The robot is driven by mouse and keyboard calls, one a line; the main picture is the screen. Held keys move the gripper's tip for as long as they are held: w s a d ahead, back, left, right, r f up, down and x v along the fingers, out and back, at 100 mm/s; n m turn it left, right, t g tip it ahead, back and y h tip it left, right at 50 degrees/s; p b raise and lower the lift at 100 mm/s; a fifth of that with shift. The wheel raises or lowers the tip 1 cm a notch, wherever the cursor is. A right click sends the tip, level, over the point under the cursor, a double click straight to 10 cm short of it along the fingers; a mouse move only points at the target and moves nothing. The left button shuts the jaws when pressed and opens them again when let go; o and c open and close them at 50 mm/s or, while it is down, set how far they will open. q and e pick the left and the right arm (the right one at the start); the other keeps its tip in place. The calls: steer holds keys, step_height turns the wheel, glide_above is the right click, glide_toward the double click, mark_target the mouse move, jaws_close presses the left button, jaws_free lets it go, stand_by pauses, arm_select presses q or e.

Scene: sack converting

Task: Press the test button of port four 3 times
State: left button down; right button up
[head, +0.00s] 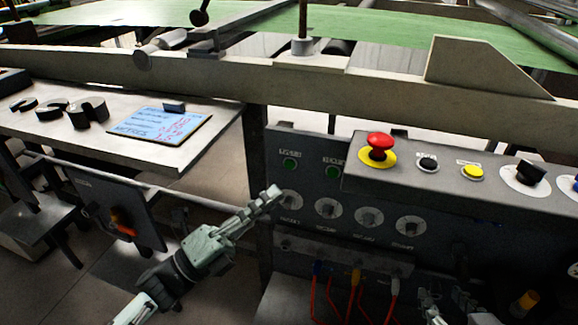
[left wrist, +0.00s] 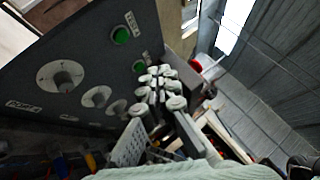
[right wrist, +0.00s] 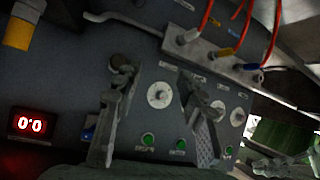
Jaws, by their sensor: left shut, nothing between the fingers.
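Round green buttons sit in a row on the dark panel (head: 440,250); the head view shows a left one (head: 290,164) and a second (head: 333,172). The raised control box hides any further right. The right wrist view shows several, including one at left (right wrist: 148,139) and one near the right finger (right wrist: 181,144). My right gripper (right wrist: 154,78) is open and empty, facing the panel.
Grey dials (head: 328,208) line the panel below the buttons. Coloured cables (head: 355,280) hang under them. The control box (head: 450,183) juts out with a red mushroom button (head: 379,146). A side table (head: 60,115) stands left. A red display (right wrist: 30,125) shows in the right wrist view.

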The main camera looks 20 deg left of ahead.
mark_target(289, 165)
arm_select(q)
steer(key=shift+w+d+b, duration=0.1)
steer(key=shift+w+b, duration=0.35)
steer(key=shift+w, duration=2.35)
arm_select(e)
steer(key=w+a+r+t+y, duration=0.1)
steer(key=w+a+r+t, duration=0.1)
steer(key=a+r, duration=0.1)
steer(key=shift+a+r+t+y, duration=0.3)
steer(key=shift+r+t, duration=0.1)
steer(key=shift+r, duration=0.35)
arm_select(q)
steer(key=shift+w, duration=0.1)
steer(key=shift+w, duration=0.3)
arm_select(e)
steer(key=shift+f, duration=0.1)
arm_select(q)
steer(key=shift+w, duration=0.45)
arm_select(e)
steer(key=shift+f, duration=0.1)
arm_select(q)
steer(key=shift+s, duration=0.9)
arm_select(e)
steer(key=shift+r, duration=0.2)
arm_select(q)
steer(key=shift+s, duration=0.1)
